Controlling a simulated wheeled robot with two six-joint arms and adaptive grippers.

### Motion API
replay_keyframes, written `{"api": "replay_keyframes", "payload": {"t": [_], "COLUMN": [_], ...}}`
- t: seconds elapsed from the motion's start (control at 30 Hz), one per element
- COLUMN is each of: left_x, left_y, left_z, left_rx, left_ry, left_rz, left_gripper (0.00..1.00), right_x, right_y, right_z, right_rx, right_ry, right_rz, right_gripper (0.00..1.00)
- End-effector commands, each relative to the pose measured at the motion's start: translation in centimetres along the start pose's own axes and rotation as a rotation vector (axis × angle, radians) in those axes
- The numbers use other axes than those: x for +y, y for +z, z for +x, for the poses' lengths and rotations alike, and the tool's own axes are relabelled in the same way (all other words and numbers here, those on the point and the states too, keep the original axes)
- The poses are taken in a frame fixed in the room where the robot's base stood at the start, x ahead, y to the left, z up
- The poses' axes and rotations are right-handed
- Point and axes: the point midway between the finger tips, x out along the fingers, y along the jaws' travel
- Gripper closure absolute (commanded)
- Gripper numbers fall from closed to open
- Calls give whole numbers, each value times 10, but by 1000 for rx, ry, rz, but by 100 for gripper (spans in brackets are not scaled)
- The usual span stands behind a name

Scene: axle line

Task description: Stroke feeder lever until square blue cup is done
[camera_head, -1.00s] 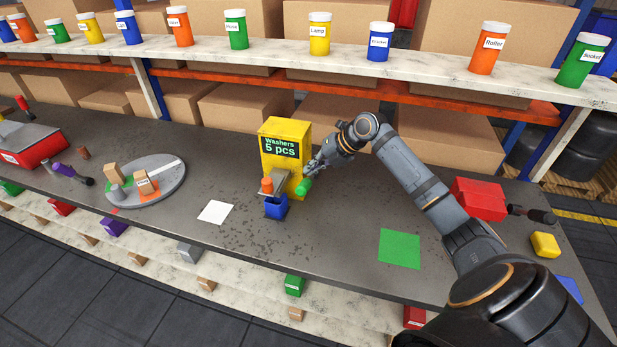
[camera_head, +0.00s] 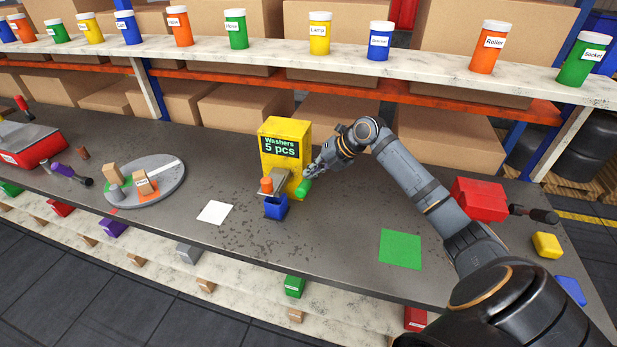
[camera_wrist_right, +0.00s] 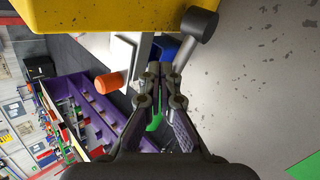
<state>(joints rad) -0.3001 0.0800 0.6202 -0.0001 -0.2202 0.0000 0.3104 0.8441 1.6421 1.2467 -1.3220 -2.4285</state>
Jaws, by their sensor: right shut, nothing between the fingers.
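The yellow feeder (camera_head: 298,137) stands on the bench and its display reads "Washers 5 pcs". A green lever knob (camera_head: 302,188) sticks out at its front right. The square blue cup (camera_head: 276,208) stands at the feeder's front, below the chute, and its contents cannot be made out. A bit of blue, likely the cup, shows in the right wrist view (camera_wrist_right: 165,47). My right gripper (camera_head: 313,171) is shut and empty, close above the green knob; contact cannot be told. Its fingers point toward the feeder in the right wrist view (camera_wrist_right: 160,75). My left gripper is out of view.
An orange cylinder (camera_head: 266,185) sits beside the chute. A white square (camera_head: 215,212) and a green square (camera_head: 400,249) lie on the bench. A round grey plate (camera_head: 150,193) with small parts is at left. A red block (camera_head: 478,199) and yellow block (camera_head: 547,245) are at right.

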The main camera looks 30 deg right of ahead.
Motion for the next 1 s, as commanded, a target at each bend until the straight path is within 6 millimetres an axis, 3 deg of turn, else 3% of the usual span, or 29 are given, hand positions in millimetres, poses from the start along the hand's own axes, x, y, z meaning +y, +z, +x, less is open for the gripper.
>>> {"api": "replay_keyframes", "payload": {"t": [1.0], "left_x": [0], "left_y": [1], "left_z": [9], "left_rx": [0], "left_ry": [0], "left_rz": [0], "left_gripper": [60], "right_x": [-6], "right_y": [-6], "right_z": [9], "right_rx": [0], "right_ry": [0], "right_rz": [0], "right_gripper": [100]}}
